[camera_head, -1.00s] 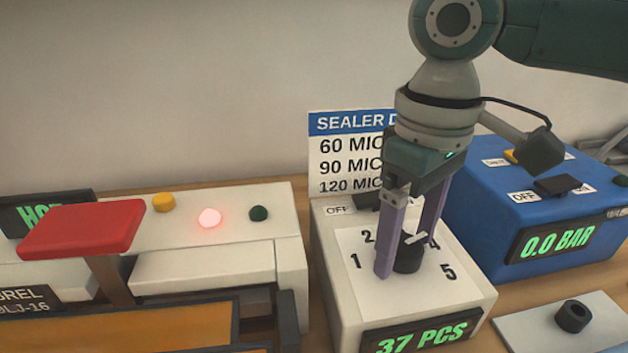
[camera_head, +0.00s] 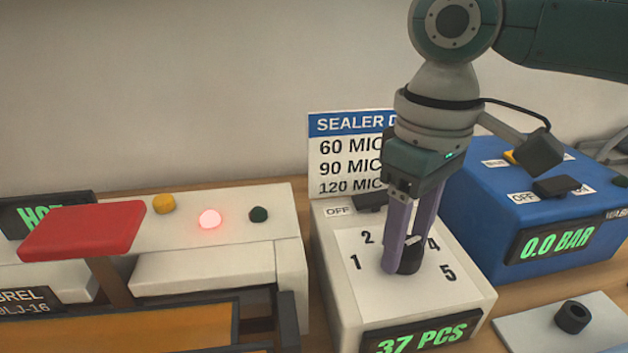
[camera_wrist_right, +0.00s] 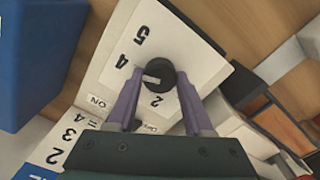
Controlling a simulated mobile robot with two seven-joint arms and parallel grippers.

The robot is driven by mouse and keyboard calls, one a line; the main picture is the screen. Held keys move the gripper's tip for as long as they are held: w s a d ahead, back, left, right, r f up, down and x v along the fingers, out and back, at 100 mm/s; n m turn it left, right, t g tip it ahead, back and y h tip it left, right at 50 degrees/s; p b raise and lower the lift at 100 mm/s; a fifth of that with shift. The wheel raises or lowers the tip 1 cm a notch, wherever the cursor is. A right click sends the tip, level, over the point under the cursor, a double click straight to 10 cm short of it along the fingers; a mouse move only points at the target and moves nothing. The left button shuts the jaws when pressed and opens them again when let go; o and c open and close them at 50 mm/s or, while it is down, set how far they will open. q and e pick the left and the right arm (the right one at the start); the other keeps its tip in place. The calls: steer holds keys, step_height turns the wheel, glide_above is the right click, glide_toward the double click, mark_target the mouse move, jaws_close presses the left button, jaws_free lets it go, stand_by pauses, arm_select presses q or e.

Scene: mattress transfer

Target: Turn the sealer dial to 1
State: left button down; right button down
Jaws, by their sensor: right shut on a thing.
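The sealer dial (camera_head: 409,264) is a black round knob on the white, numbered top of a box. Labels 1, 2, 4 and 5 show around it; 3 is hidden. My right gripper (camera_head: 402,262) comes down from above, shut on the dial with its purple fingers on either side. In the right wrist view, the dial (camera_wrist_right: 167,72) sits between the fingertips (camera_wrist_right: 161,82). Its pale pointer mark is turned roughly toward the 4 side. The sealer sign (camera_head: 350,155) behind lists 60, 90 and 120 MIC, its right part hidden by my arm. My left gripper is not in view.
The box front display (camera_head: 422,337) reads 37 PCS. A blue box (camera_head: 480,205) reading 0.0 BAR stands to the right. At left is a white machine (camera_head: 205,270) with a red handle pad (camera_head: 85,231) and a lit red button.

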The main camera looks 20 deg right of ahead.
steer(key=shift+r+n+p, duration=0.15)
steer(key=shift+n+p, duration=0.65)
steer(key=shift+p, duration=0.3)
steer(key=shift+r+n+p, duration=0.15)
steer(key=shift+n+p, duration=0.65)
steer(key=shift+p, duration=0.25)
steer(key=shift+n+p, duration=0.7)
steer(key=shift+n, duration=0.2)
steer(key=n+p, duration=0.2)
steer(key=n, duration=0.1)
steer(key=shift+f+n, duration=0.15)
steer(key=shift+n, duration=0.25)
steer(key=n+p, duration=0.1)
steer(key=n, duration=0.7)
steer(key=shift+p, duration=0.4)
steer(key=n, duration=0.4)
steer(key=shift+f+n, duration=0.1)
steer(key=shift+n, duration=0.2)
steer(key=n, duration=0.4)
steer(key=shift+a, duration=0.1)
steer(key=shift+n+b, duration=0.4)
steer(key=shift+n, duration=1.8)
